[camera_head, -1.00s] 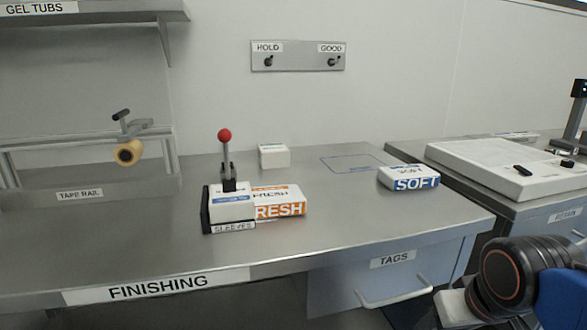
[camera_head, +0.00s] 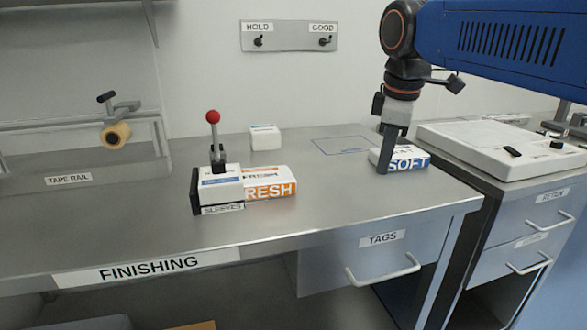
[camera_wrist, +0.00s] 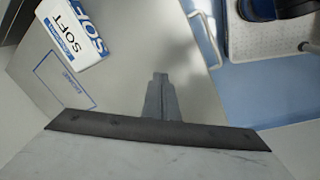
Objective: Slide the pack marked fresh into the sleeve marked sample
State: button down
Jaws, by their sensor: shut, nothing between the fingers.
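The pack marked FRESH (camera_head: 270,190), white with an orange front, lies on the finishing bench. A red-knobbed lever (camera_head: 213,117) rises over the holder. My gripper (camera_head: 382,172) is shut and empty, pointing down at the left front of the pack marked SOFT (camera_head: 408,164) and covering part of it. In the wrist view my gripper (camera_wrist: 160,78) shows apart from the SOFT pack (camera_wrist: 72,32).
A small white box (camera_head: 265,137) stands behind the FRESH pack. A blue outlined area (camera_head: 342,145) on the bench is empty. The tape rail (camera_head: 115,133) is at left, a white device (camera_head: 500,150) at right. The bench between FRESH and SOFT is clear.

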aim_at(273, 173)
jog(key=w+a+r+n+g, duration=0.1)
jog(key=w+a+r+n, duration=0.1)
jog(key=w+a+n, duration=0.35)
jog(key=w+a+r+n+g, duration=0.2)
jog(key=a+r, duration=0.1)
jog(key=a, duration=0.5)
notch_tip(273, 173, down, 10)
jog(key=shift+w+a+r, duration=0.1)
jog(key=shift+a, duration=0.05)
jog(key=shift+s+a, duration=0.25)
jog(key=shift+a, duration=0.85)
jog(key=shift+s+a, duration=0.25)
jog(key=shift+a, duration=0.6)
jog(key=a, duration=0.2)
jog(key=s+a, duration=0.1)
jog(key=a, duration=0.2)
jog(key=shift+s+a, duration=0.2)
jog(key=shift+a, duration=0.15)
